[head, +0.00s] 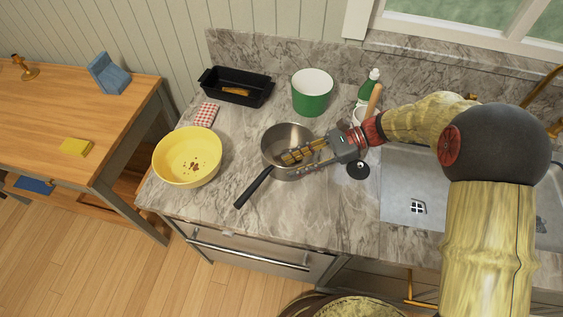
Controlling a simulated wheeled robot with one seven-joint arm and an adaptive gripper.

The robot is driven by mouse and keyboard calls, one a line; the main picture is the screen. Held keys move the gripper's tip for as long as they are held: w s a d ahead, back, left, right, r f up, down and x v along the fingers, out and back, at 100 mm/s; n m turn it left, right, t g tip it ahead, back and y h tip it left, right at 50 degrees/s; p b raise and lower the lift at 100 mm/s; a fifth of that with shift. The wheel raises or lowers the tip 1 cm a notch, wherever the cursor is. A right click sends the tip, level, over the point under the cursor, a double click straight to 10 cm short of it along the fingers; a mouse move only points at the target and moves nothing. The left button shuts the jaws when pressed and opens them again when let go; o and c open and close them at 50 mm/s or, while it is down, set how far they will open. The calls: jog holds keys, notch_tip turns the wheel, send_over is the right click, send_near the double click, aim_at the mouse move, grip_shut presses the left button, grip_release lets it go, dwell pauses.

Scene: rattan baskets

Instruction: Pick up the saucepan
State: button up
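The steel saucepan (273,143) stands upright on the marble counter, with its long black handle (254,187) pointing toward the front left. My gripper (288,166) reaches in from the right, over the saucepan's right side. One finger shows over the inside of the pan, the other near its front right rim. The fingers look a little apart, with the rim at or near the gap. I cannot tell whether they press on it. The gripper and fingers hide part of the pan's right side.
A yellow bowl (188,148) stands left of the saucepan and a green pot (311,97) behind it. A black tray (222,90) and checked cloth (206,114) lie at the back left. A green bottle (369,88), small black disc (358,170) and sink (405,185) are right.

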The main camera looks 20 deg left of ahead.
jog(key=shift+s+a+f, duration=0.15)
jog(key=shift+s+a, duration=0.05)
jog(key=shift+a, duration=0.15)
jog(key=shift+c, duration=1.1)
grip_shut()
